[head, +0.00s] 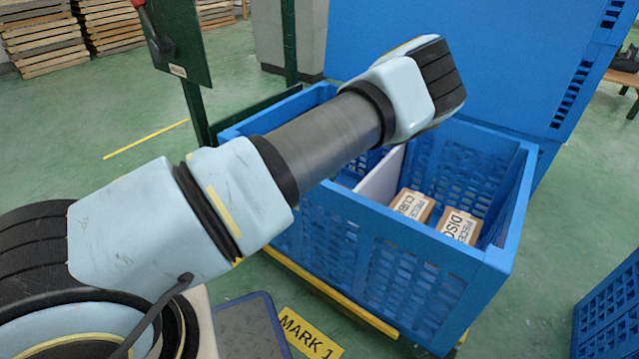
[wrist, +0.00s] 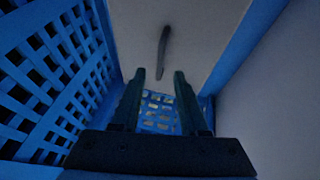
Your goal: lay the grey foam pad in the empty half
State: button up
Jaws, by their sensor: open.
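The blue crate (head: 497,258) stands open in the head view, split by a pale divider (head: 381,178). Its right half holds two boxes; its left half is mostly hidden behind my arm. My gripper is hidden in the head view. In the wrist view my gripper (wrist: 156,74) is open, with nothing visible between its fingers, and points into a space beside a blue lattice wall (wrist: 45,75). A flat grey surface (wrist: 205,35) with a dark narrow mark lies beyond the fingertips. It may be the grey foam pad, but I cannot tell for sure.
Cardboard boxes, a cube-labelled one (head: 412,204) and a disc-labelled one (head: 459,226), sit in the right half. A large blue container (head: 480,60) stands behind. A green post (head: 197,110) rises at the crate's left. Another blue crate (head: 607,315) is at lower right.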

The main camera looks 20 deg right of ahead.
jog(key=p+v, duration=0.1)
jog(key=v, duration=0.5)
jog(key=shift+d+r, duration=0.2)
jog(key=shift+r, duration=0.2)
jog(key=shift+r+p, duration=0.1)
jog(key=shift+p, duration=0.25)
